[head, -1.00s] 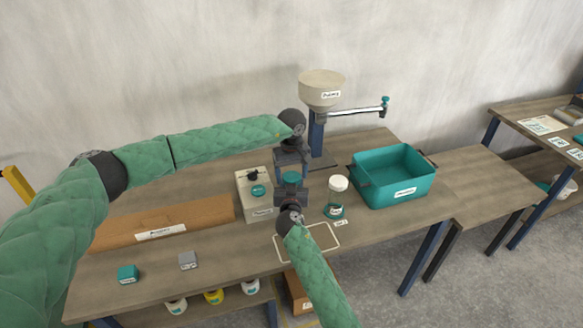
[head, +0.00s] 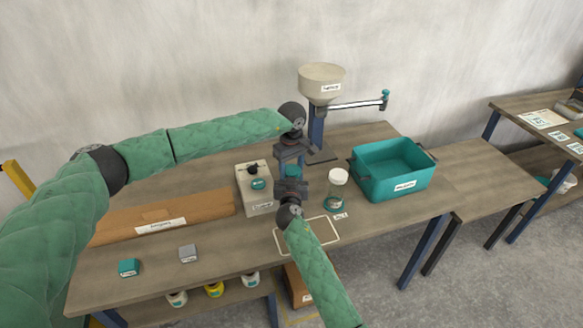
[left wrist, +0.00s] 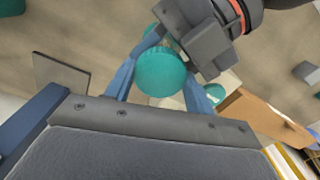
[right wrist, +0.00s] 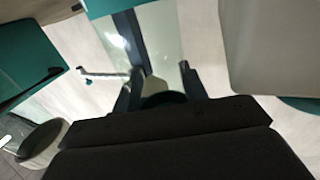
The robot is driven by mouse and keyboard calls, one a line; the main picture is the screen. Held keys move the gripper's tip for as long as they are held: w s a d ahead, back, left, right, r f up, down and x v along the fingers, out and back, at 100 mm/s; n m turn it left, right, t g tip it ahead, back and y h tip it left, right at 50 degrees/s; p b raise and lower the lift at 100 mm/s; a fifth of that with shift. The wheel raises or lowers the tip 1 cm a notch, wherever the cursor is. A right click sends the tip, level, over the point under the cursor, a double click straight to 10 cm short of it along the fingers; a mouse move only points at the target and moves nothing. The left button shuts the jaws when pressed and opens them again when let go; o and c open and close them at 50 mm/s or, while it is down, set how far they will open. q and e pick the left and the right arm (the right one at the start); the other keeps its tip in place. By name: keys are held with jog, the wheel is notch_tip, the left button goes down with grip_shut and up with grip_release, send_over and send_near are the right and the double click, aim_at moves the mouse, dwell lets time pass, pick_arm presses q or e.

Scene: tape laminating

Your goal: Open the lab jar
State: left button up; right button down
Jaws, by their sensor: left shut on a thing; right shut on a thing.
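The lab jar is mostly hidden between my two grippers in the head view. Its teal lid (head: 292,171) shows as a small patch there, and the round lid (left wrist: 160,73) is plain in the left wrist view. My left gripper (head: 293,163) comes from above, its blue fingers shut on the lid's two sides. My right gripper (head: 291,181) is just below, shut on the jar's body. In the right wrist view a dark rounded part (right wrist: 165,98) sits between its fingers; the glass is hard to make out. I cannot tell whether lid and body are apart.
A white-lidded jar (head: 336,190) stands close right of my right gripper. A beige box (head: 255,203) with a teal knob is close left. A teal bin (head: 368,187) lies right, a funnel stand (head: 317,133) behind, and an outlined mat (head: 326,235) in front.

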pick_arm(q)
jog(key=o, duration=1.1)
jog(key=shift+c, duration=0.2)
jog(key=shift+r, duration=2.25)
jog(key=shift+c, duration=0.3)
notch_tip(320, 180, up, 3)
jog(key=shift+f+m, duration=0.1)
jog(key=shift+m, duration=1.1)
jog(key=shift+r+m, duration=0.25)
jog(key=shift+m, duration=0.15)
jog(key=shift+f, duration=3.95)
